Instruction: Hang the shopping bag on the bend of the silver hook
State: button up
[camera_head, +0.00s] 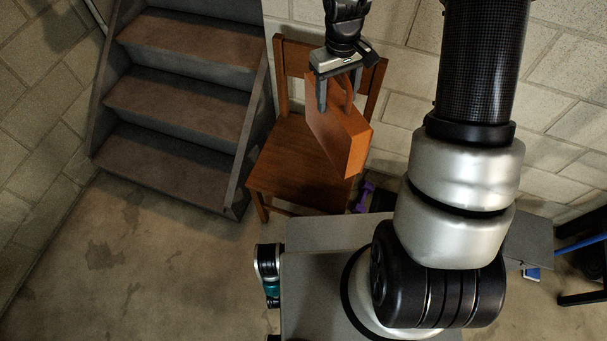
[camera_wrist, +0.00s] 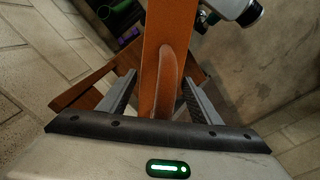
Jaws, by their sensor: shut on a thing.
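An orange-brown shopping bag (camera_head: 341,128) hangs from my gripper (camera_head: 341,92) in the head view, tilted, in front of a wooden chair. My gripper is shut on the bag near its looped handle, and the bag is held up off the chair. In the wrist view the bag (camera_wrist: 168,50) runs up between the two fingers of my gripper (camera_wrist: 160,95), with a handle loop in front. No silver hook can be made out in either view.
The wooden chair (camera_head: 282,165) stands against the block wall (camera_head: 405,95) behind the bag. Wooden stairs (camera_head: 180,100) rise at the left. A purple dumbbell (camera_head: 364,196) lies on the floor by the chair. The concrete floor (camera_head: 130,260) at lower left is clear.

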jog(key=w+a+f+n+b, duration=0.2)
jog(key=a+f+n+b, duration=0.2)
jog(key=f, duration=0.4)
jog(key=w+a+f+n+b, duration=0.3)
jog(key=a+f+n, duration=0.1)
jog(key=f, duration=0.5)
jog(key=shift+w+f+b, duration=0.15)
jog(key=shift+w+b, duration=0.1)
jog(key=shift+b, duration=0.1)
notch_tip(320, 180, down, 10)
jog(key=b, duration=0.1)
jog(key=shift+r, duration=0.2)
jog(key=shift+f+b, duration=0.25)
jog(key=shift+b, duration=0.2)
jog(key=o, duration=1.7)
jog(key=shift+r+p, duration=0.15)
jog(key=shift+p, duration=0.2)
